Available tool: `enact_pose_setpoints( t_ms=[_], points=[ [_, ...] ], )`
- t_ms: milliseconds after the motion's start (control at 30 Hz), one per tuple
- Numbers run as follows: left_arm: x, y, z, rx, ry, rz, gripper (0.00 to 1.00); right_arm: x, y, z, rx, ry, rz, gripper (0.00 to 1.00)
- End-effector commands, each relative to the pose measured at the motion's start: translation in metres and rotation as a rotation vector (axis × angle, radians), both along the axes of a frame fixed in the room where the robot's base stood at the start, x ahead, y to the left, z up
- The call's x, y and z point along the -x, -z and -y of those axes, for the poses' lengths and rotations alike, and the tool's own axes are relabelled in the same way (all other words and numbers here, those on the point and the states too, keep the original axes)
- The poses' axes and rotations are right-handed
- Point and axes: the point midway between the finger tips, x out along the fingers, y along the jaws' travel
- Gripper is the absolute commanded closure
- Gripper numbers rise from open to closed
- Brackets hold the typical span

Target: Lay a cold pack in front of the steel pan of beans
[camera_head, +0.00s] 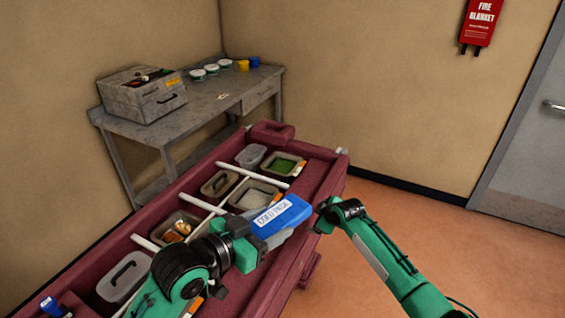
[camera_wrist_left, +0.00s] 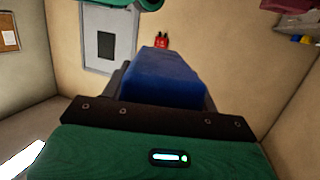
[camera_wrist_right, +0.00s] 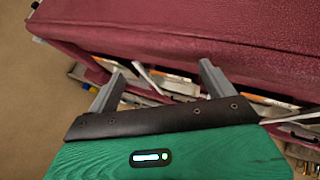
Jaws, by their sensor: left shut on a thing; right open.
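A blue cold pack (camera_head: 285,218) with a white "COLD PACK" label is held above the right side of the maroon cart. My left gripper (camera_head: 248,238) is shut on its near-left end; the pack (camera_wrist_left: 163,78) also fills the middle of the left wrist view. My right gripper (camera_head: 322,214) is open beside the pack's right end, by the cart's edge; in the right wrist view its spread fingers (camera_wrist_right: 160,84) hold nothing. One steel pan (camera_head: 284,166) has green contents, another (camera_head: 252,196) pale contents, a third (camera_head: 178,228) orange-brown pieces. I cannot tell which holds beans.
The maroon cart (camera_head: 322,177) has white dividers between its wells. Lidded containers (camera_head: 123,277) sit in some wells. A grey side table (camera_head: 222,98) behind carries a grey box (camera_head: 142,94) and several tubs. Open floor (camera_head: 420,225) lies to the right.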

Motion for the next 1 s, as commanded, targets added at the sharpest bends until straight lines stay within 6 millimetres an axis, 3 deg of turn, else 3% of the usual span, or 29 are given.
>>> enact_pose_setpoints(
  t_ms=[33,233,500,733,1000],
  points=[
    [0.0,-0.001,0.0,0.001,0.0,0.002,0.74,-0.005,-0.031,-0.015,0.002,-0.044,0.004,0.15],
    [0.0,-0.001,0.0,0.001,0.0,0.002,0.74,0.007,-0.128,-0.067,0.032,-0.239,-0.04,0.15],
    [0.0,-0.001,0.0,0.001,0.0,0.002,0.74,0.064,-0.239,-0.117,0.157,-0.547,-0.11,0.15],
    [0.0,-0.001,0.0,0.001,0.0,0.002,0.74,0.134,-0.31,-0.132,0.348,-0.822,-0.183,0.15],
    [0.0,-0.001,0.0,0.001,0.0,0.002,0.74,0.207,-0.364,-0.117,0.608,-1.077,-0.29,0.15]
  ],
)
